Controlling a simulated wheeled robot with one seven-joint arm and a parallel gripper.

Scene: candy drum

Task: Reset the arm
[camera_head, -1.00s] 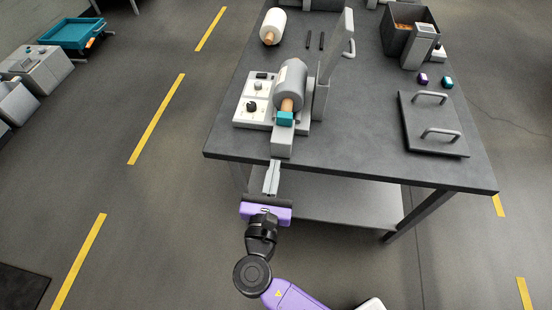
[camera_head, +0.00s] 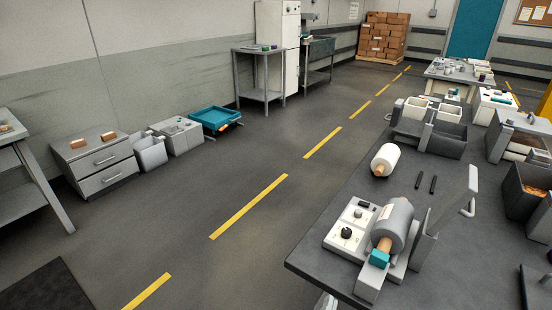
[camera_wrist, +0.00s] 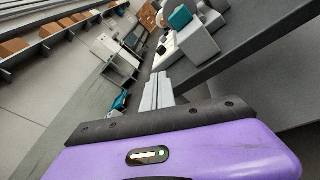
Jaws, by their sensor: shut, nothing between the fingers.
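My gripper (camera_wrist: 158,92) shows in the wrist view, its grey fingers shut together with nothing between them. Behind the fingers is the purple and black gripper body. The fingers point toward the grey table's edge and the white machine. In the head view only a small grey piece at the bottom edge may belong to my gripper; the rest of my arm is out of that view. The machine (camera_head: 346,236) with a grey drum (camera_head: 393,224) stands on the near left part of the table (camera_head: 330,262). A teal block (camera_head: 379,258) is at the drum's front end.
A white roll (camera_head: 385,159) and two dark sticks (camera_head: 425,182) lie behind the machine. Grey bins (camera_head: 443,135) stand at the table's far end. Open floor with yellow dashes lies left of the table. A teal tray (camera_head: 215,118) and cabinets (camera_head: 96,163) line the wall.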

